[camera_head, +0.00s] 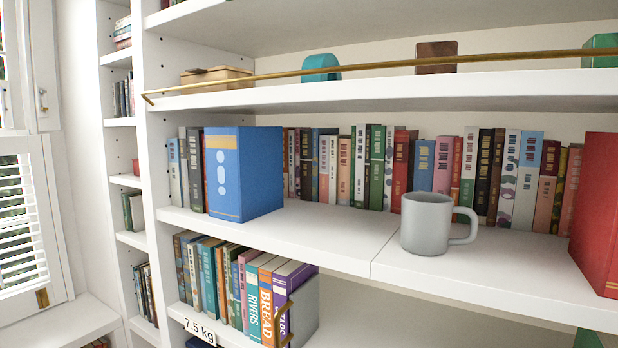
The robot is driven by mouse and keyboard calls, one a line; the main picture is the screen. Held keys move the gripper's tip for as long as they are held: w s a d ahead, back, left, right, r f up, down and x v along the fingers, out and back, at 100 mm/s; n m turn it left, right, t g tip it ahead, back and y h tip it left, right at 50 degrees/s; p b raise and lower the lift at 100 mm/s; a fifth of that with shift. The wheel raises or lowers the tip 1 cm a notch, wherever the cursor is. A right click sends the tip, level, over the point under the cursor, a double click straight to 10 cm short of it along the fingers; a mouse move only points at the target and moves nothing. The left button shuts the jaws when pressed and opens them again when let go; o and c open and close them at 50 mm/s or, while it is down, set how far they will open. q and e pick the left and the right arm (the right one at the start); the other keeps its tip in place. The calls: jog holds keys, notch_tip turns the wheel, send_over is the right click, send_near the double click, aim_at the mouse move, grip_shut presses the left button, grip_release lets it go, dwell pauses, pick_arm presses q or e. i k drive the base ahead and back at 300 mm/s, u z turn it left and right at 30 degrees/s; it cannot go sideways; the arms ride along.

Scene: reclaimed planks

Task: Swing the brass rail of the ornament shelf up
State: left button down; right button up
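The brass rail (500,57) is a thin bar that runs along the front of the ornament shelf (400,92), slightly above the board's front edge. Its left end meets a small brass bracket near the shelf's left upright. Its right end runs out of the picture. The rail crosses in front of the ornaments: a tan box (215,75), a teal rounded piece (321,66), a brown block (436,52) and a green piece (600,42). Neither of my grippers is in view.
Below, a grey mug (428,224), a large blue book (243,172) and a red one (600,215) stand near the middle shelf's front, before a row of books. A shuttered window (22,225) is at left.

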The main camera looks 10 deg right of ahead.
aim_at(592, 52)
jog(key=k, duration=0.5)
jog(key=u, duration=1.7)
jog(key=i, duration=0.9)
jog(key=z, duration=1.85)
